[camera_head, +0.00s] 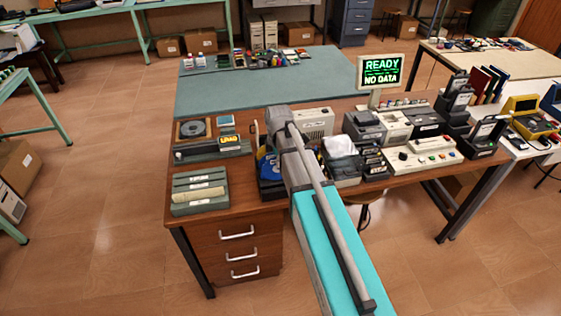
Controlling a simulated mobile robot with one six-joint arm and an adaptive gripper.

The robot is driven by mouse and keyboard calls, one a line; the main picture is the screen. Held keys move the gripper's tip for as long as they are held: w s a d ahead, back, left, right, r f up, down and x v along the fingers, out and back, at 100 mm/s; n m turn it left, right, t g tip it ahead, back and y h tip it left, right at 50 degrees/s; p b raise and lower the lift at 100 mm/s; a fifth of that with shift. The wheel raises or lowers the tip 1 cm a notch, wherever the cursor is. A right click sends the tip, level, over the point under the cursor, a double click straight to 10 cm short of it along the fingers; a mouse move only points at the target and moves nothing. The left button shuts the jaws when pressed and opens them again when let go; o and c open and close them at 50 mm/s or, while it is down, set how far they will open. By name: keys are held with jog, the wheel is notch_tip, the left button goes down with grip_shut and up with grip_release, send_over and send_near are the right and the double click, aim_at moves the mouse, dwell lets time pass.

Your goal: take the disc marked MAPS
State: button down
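My arm reaches from the bottom right up over the wooden desk (290,215), and its grey far end hangs above the middle of the desk. My gripper's fingers cannot be made out; the arm hides that area. Blue round discs or reels (267,165) stand in a dark holder (271,189) just left of the arm, partly covered by it. No label reading MAPS is legible. A flat grey unit (212,148) with a yellow-lettered label lies to the left. A grey-green box with slots (199,190) stands at the desk's front left.
A screen (382,71) reads "READY NO DATA". Dark boxes with white labels (374,163) and a cream control panel (424,153) crowd the desk right of the arm. A teal-topped surface (225,92) behind is mostly clear. A cream table (515,62) stands at the right.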

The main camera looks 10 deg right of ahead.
jog(key=shift+r+p, duration=0.75)
jog(key=shift+r, duration=0.3)
jog(key=shift+r, duration=0.15)
